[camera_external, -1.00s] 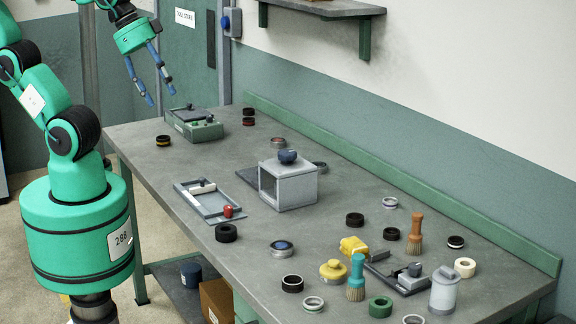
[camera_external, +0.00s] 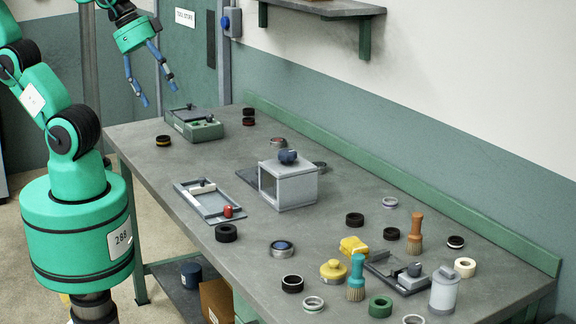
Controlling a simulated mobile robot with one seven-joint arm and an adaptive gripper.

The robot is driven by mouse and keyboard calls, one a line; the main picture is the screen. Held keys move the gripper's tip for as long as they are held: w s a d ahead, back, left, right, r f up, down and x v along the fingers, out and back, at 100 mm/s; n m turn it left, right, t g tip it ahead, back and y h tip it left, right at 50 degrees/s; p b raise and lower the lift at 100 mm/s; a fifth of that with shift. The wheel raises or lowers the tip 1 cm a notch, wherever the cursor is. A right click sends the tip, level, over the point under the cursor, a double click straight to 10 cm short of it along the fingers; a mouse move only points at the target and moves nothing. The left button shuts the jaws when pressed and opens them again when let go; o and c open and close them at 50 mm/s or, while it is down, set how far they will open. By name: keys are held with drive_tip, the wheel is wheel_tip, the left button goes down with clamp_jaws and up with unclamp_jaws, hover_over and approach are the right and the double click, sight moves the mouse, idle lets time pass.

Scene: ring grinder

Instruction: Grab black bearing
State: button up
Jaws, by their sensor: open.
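My gripper (camera_external: 158,96) is open and empty, pointing down above the far left end of the workbench. Several black rings that could be the bearing lie on the bench. A plain thick black ring (camera_external: 226,233) lies near the front edge. Two more are at the right, a black ring (camera_external: 355,219) and another (camera_external: 391,234). A black ring (camera_external: 292,283) lies near the front right. I cannot tell which is meant.
A green box device (camera_external: 194,125) stands close below my gripper. A grey housing with a blue knob (camera_external: 288,186) stands mid-bench, beside a flat tray fixture (camera_external: 209,203). Brushes, a grey canister (camera_external: 443,290) and other rings crowd the right end. A wall shelf (camera_external: 330,10) hangs above.

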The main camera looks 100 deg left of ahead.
wheel_tip(320, 180, up, 5)
drive_tip(key=p, duration=0.5)
drive_tip(key=w+a+n+g+y+b, duration=0.1)
drive_tip(key=w+a+n+b, duration=0.1)
drive_tip(key=w+a, duration=0.95)
drive_tip(key=n+g+b, duration=0.4)
drive_tip(key=n, duration=0.3)
hover_over(319, 168)
drive_tip(key=s+a, duration=0.2)
wheel_tip(319, 168, down, 31)
drive_tip(key=shift+r, duration=0.25)
drive_tip(key=shift+f, duration=0.1)
drive_tip(key=shift+w+a+f+b, duration=0.1)
drive_tip(key=shift+f+b, duration=0.05)
drive_tip(key=shift+f, duration=1.25)
drive_tip(key=shift+w+a+f+b, duration=0.1)
drive_tip(key=shift+w+a+f, duration=0.05)
drive_tip(key=shift+f, duration=1.25)
drive_tip(key=shift+w+a+f+b, duration=0.1)
drive_tip(key=shift+f+b, duration=0.05)
drive_tip(key=shift+f, duration=1.25)
